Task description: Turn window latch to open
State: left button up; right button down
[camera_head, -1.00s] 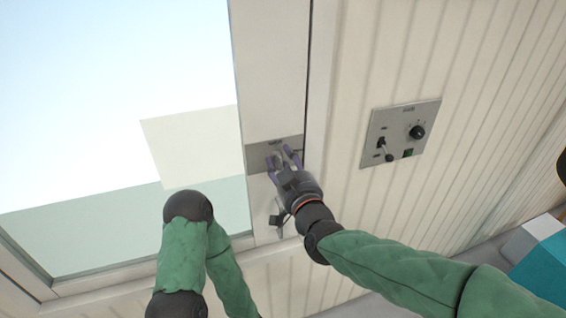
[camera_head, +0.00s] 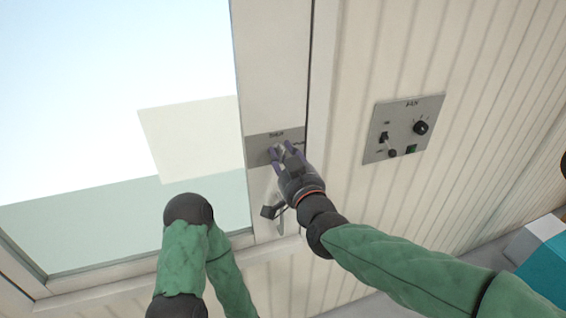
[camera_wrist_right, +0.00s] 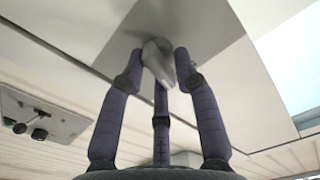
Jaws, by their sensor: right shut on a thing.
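The window latch (camera_wrist_right: 157,58) is a small grey handle on a grey metal plate (camera_head: 259,147) on the pale window frame. In the head view it is mostly hidden by my fingers. My right gripper (camera_head: 283,152) is at the plate, its dark purple fingers shut around the latch. In the right wrist view the fingers of my right gripper (camera_wrist_right: 160,75) stand on both sides of the handle, with one more below it. My left gripper is out of view; only my left arm shows at the bottom of the head view.
A grey control panel (camera_head: 402,128) with a knob and switches is on the ribbed wall to the right. The window pane (camera_head: 100,80) fills the left side. A teal and white object (camera_head: 540,250) is at the lower right.

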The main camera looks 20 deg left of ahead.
jog(key=shift+f+m+b, duration=0.25)
jog(key=shift+m+b, duration=1.55)
jog(key=shift+m, duration=0.75)
jog(key=shift+f+m+b, duration=0.2)
jog(key=shift+m+b, duration=1.55)
jog(key=shift+m, duration=0.75)
jog(key=shift+f+m+b, duration=0.25)
jog(key=shift+m+b, duration=1.55)
jog(key=shift+m, duration=0.75)
jog(key=shift+a, duration=0.1)
jog(key=c, duration=1.1)
grip_release()
jog(key=shift+c, duration=0.2)
jog(key=shift+w, duration=0.1)
jog(key=shift+r, duration=0.15)
jog(key=v, duration=1.2)
